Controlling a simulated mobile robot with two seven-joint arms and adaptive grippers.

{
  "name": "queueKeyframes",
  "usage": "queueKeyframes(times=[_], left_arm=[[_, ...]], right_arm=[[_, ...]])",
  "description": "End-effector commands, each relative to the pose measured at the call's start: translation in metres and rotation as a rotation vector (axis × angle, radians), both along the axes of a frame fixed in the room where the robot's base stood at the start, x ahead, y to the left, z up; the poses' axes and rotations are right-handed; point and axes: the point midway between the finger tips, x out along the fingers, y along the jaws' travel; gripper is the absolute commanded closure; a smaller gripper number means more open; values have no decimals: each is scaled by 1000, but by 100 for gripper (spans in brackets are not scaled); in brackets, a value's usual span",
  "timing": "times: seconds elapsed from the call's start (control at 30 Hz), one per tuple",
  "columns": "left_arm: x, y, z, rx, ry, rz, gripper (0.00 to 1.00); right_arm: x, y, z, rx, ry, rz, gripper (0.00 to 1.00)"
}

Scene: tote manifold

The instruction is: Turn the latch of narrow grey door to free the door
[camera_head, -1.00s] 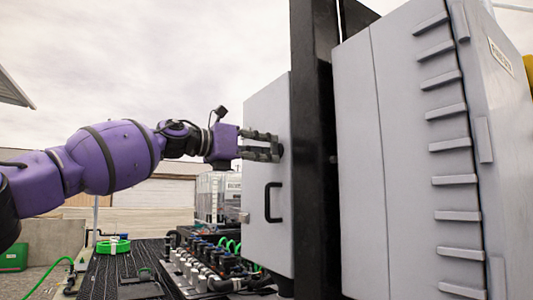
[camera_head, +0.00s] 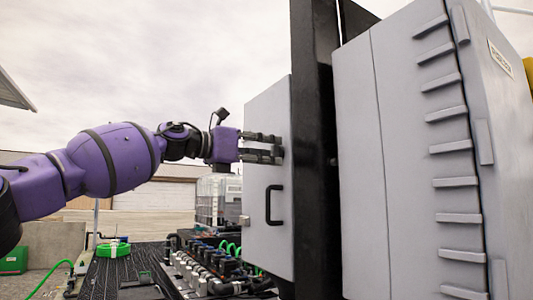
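The narrow grey door (camera_head: 256,245) stands left of a black post, its face in steep side view. It carries a black pull handle (camera_head: 269,205) and looks closed, though I cannot be sure. My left gripper (camera_head: 278,147) reaches in from the left above the handle, its dark fingertips at the door face. A small dark part at the fingertips may be the latch. The fingers mostly hide it, and I cannot tell its turn or whether they grip it. My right gripper is out of view.
A black post (camera_head: 313,150) and a large grey ribbed cabinet (camera_head: 408,150) fill the right side. Open air lies left of the door.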

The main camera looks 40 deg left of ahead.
Motion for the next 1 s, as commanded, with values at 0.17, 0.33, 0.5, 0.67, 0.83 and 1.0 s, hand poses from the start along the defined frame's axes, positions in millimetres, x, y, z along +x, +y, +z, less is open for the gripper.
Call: queueKeyframes(times=[0.17,0.33,0.5,0.67,0.83,1.0], left_arm=[[0,0,-1,0,2,-1,70],[-4,2,0,-1,1,-1,70],[-18,7,1,-3,-1,-3,70],[-33,13,2,-4,-4,-3,70],[-46,18,1,-4,-4,-3,70],[-59,24,1,-4,-5,-4,70]], right_arm=[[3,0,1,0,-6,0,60],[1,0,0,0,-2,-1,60],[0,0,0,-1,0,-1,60],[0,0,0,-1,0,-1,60],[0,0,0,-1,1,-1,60],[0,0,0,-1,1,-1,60]])
